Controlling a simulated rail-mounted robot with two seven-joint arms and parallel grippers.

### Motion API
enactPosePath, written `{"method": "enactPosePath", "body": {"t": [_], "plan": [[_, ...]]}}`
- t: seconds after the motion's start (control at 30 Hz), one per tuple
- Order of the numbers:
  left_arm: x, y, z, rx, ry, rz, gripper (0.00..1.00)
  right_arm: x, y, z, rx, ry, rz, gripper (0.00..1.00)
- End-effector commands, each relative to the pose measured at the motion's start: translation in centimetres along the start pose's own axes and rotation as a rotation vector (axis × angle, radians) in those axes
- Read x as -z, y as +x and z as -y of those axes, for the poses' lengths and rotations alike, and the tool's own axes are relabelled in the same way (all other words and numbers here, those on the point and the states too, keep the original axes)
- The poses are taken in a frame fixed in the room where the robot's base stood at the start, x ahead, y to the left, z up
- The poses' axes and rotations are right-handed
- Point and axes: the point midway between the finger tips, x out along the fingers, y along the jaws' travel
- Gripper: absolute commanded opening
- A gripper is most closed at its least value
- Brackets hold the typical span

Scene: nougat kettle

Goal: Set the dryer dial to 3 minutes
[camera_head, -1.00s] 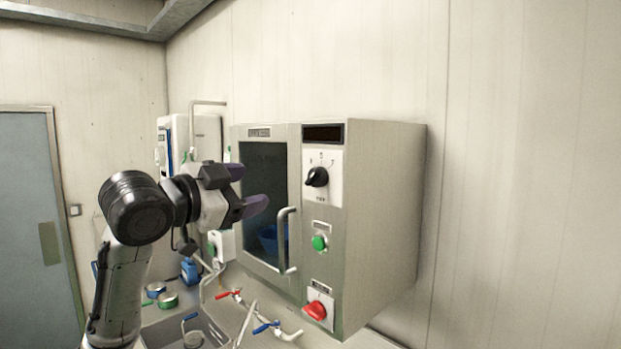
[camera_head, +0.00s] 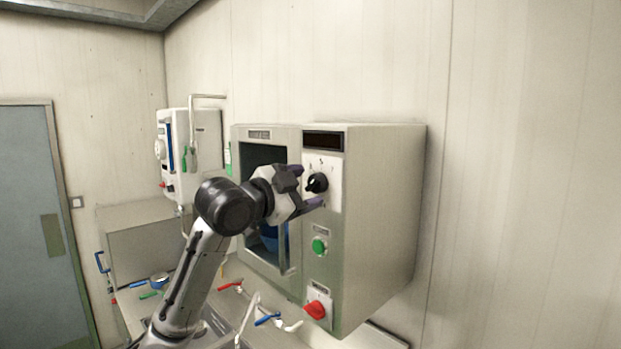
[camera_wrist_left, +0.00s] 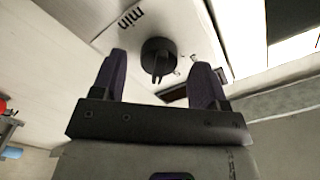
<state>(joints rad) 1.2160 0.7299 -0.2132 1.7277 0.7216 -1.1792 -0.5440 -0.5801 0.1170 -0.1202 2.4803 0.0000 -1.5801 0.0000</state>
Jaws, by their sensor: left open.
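The dryer (camera_head: 385,200) is a grey metal cabinet on the wall with a windowed door at its left. Its black dial (camera_head: 317,183) sits on a white plate high on the front panel. My left gripper (camera_head: 308,186) is open, with its purple fingers above and below the dial in the head view. In the left wrist view the black dial (camera_wrist_left: 159,58) lies ahead, between and beyond the two fingertips (camera_wrist_left: 160,72), with no visible contact. The "min" lettering shows beside it; the pointer's exact setting is unclear. My right gripper is not in view.
Below the dial are a green button (camera_head: 319,246) and a red knob (camera_head: 315,310). The door handle (camera_head: 286,255) is partly hidden near my left arm. A blue container (camera_head: 270,238) is behind the window.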

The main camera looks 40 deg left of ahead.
Motion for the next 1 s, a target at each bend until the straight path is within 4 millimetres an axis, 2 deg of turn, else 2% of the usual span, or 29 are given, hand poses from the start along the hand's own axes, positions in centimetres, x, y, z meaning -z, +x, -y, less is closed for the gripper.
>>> {"method": "enactPosePath", "body": {"t": [0.2, 0.6, 1.0], "plan": [[0.1, 1.7, 0.1, 0.000, -0.001, -0.001, 0.67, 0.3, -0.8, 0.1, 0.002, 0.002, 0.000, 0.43], [0.0, 2.1, 0.0, 0.000, 0.000, 0.000, 0.67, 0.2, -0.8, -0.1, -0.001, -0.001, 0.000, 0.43], [0.0, 2.1, 0.0, 0.000, 0.000, 0.000, 0.30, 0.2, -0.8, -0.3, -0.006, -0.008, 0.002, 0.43]]}}
